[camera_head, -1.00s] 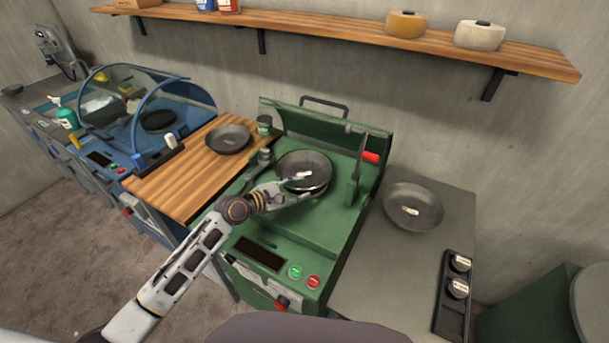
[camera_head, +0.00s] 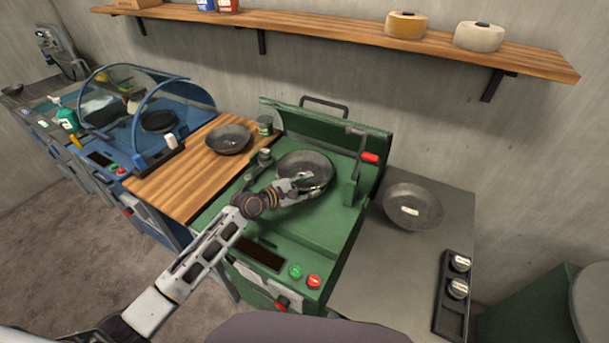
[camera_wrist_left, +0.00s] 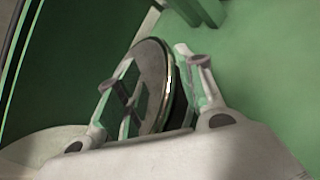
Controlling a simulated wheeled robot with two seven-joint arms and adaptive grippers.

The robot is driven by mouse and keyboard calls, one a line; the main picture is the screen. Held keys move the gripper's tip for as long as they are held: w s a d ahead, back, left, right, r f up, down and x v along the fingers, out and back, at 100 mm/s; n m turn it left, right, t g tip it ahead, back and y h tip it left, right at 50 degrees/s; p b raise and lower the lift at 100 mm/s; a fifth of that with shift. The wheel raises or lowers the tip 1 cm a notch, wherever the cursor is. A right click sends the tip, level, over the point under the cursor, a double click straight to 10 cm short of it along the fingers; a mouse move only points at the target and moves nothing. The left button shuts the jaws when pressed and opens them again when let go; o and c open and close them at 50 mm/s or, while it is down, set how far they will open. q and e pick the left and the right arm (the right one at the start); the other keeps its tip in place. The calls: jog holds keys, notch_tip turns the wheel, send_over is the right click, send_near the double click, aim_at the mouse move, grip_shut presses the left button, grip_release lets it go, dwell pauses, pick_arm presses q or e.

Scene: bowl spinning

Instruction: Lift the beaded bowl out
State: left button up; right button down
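A dark grey round bowl (camera_head: 303,163) sits on the green machine (camera_head: 340,225); I take it as the beaded bowl. Its rim and inside also show in the left wrist view (camera_wrist_left: 152,62), with a black round part behind it. My left gripper (camera_head: 304,187) is at the bowl's near rim. In the left wrist view the fingers (camera_wrist_left: 160,85) stand apart on either side of the rim, one over the inside and one outside. A gap shows beside the rim, so the gripper looks open. My right gripper is in neither view.
A lever with a red handle (camera_head: 370,157) stands right of the bowl. A second bowl (camera_head: 228,138) lies on the wooden top to the left. A third bowl (camera_head: 425,213) lies on the grey table to the right. A shelf (camera_head: 340,27) runs along the wall.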

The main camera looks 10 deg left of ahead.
pick_arm(q)
jog(key=shift+w+d+f, duration=0.2)
jog(key=shift+w+d, duration=0.15)
dwell(0.3)
grip_shut()
